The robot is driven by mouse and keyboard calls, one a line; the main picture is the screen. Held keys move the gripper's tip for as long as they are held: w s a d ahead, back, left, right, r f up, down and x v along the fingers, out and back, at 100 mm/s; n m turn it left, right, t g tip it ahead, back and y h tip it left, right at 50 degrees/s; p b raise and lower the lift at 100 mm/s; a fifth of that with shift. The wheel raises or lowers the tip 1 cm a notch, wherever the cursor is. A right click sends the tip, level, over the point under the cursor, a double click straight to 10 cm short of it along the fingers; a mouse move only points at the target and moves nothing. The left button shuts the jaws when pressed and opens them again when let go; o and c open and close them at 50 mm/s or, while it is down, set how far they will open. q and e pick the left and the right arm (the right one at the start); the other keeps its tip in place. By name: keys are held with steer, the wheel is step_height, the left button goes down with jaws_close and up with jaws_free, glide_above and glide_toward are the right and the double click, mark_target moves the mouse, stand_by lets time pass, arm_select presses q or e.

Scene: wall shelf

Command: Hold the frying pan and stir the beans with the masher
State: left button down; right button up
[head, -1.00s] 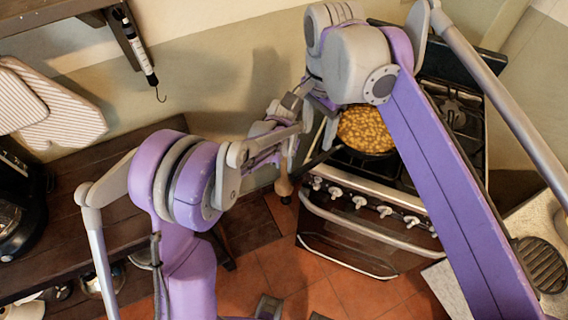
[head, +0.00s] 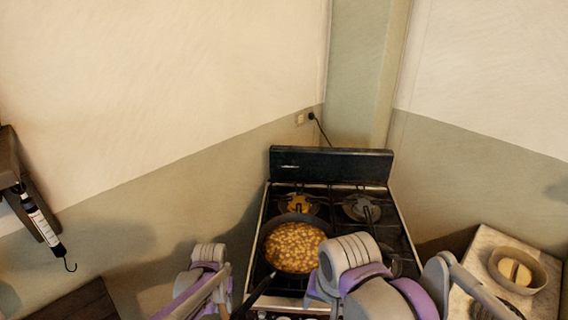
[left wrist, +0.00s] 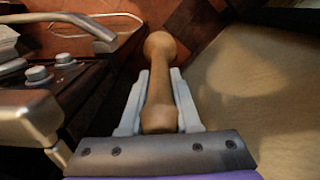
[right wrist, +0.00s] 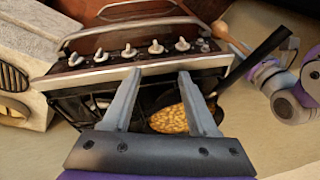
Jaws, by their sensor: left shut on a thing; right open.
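The frying pan (head: 262,255) sits on the stove's front left burner, full of orange-brown beans (head: 292,247). Its black handle (right wrist: 258,58) shows in the right wrist view, reaching out past the stove front. My left gripper (left wrist: 160,90) is shut on the wooden masher (left wrist: 160,75), between its fingers with the round knob end pointing away. The masher also shows beyond the stove front in the right wrist view (right wrist: 228,35). My right gripper (right wrist: 159,75) is open and empty, above the stove front by the pan. Its fingers partly cover the pan in that view.
The stove (head: 330,164) has a raised black back panel and a front row of knobs (right wrist: 155,47). A pale counter (head: 482,250) with a round bowl (head: 518,270) stands at right. A wall shelf (head: 25,190) with a hanging hooked tool (head: 42,220) is at left.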

steer(key=s+d+f+n+t, duration=0.2)
steer(key=s+d+f+n, duration=0.1)
steer(key=s+d+f, duration=0.6)
step_height(320, 180, down, 2)
steer(key=shift+d+f+t+h, duration=0.15)
steer(key=shift+d+t+h, duration=0.25)
steer(key=shift+d, duration=0.2)
